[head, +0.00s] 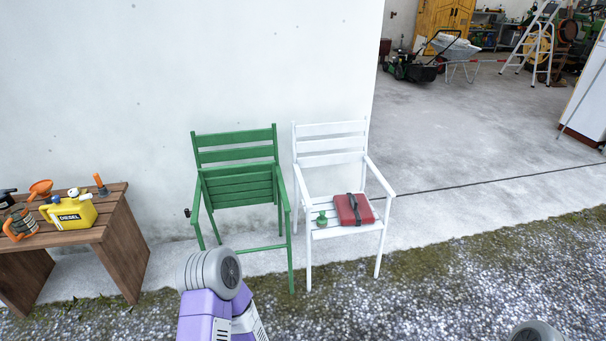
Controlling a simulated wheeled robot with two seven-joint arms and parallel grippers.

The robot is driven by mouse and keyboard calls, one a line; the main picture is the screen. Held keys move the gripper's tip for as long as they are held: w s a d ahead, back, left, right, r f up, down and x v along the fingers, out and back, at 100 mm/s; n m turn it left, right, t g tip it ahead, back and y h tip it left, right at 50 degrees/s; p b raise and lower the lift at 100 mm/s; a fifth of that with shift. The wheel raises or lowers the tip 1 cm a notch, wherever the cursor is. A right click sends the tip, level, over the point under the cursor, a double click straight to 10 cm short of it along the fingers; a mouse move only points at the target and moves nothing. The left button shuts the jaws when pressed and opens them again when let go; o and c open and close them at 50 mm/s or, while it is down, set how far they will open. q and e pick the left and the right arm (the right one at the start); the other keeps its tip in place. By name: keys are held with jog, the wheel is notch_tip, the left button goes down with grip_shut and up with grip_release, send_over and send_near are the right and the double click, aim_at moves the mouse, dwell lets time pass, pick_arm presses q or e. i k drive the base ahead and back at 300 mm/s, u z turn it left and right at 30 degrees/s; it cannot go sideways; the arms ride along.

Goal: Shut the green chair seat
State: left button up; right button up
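The green chair (235,142) stands against the white wall, left of centre in the head view. Its slatted green seat (238,188) looks tipped up, standing steeply in front of the lower backrest, and the space between the legs below it is open. A purple and grey link of my own arm rises from the bottom edge in front of the chair. Neither of my grippers can be made out. A small dark thing (187,213) shows at the chair's left side; I cannot tell what it is.
A white chair (331,145) stands close on the right, holding a red case (354,209) and a small green object (321,218). A wooden bench (110,228) with a yellow diesel can (72,213) stands at left. Gravel in front is clear.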

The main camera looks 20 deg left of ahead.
aim_at(229, 191)
jog(key=z, duration=0.65)
jog(key=i, duration=6.75)
jog(key=u, duration=4.6)
jog(key=i, duration=1)
jog(key=u, duration=0.15)
